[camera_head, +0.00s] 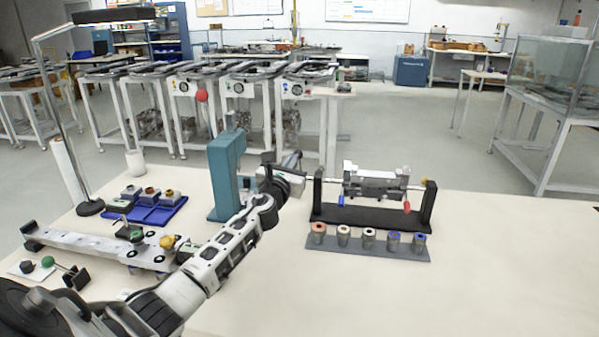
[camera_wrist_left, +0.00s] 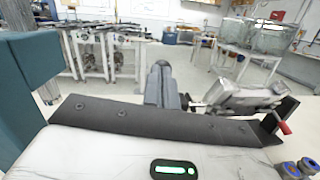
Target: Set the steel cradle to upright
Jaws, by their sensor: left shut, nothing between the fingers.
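The steel cradle (camera_head: 375,182) hangs on a shaft between two black uprights of a dark stand (camera_head: 370,215). A blue-tipped and a red-tipped handle hang below it. In the left wrist view the cradle (camera_wrist_left: 242,102) shows at the right, looking tilted, with a red handle (camera_wrist_left: 284,127) near the right upright. My left gripper (camera_head: 298,163) is at the stand's left end, beside the left upright and apart from the cradle. Its fingers are shut and empty, seen in the left wrist view (camera_wrist_left: 163,82) above the stand's base. My right gripper is not in view.
A teal press (camera_head: 225,175) stands close left of my left gripper. A row of several small cylinders (camera_head: 368,240) sits on a grey strip in front of the stand. A blue tray (camera_head: 150,212) and a rail fixture (camera_head: 90,245) lie left. The table's right side is clear.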

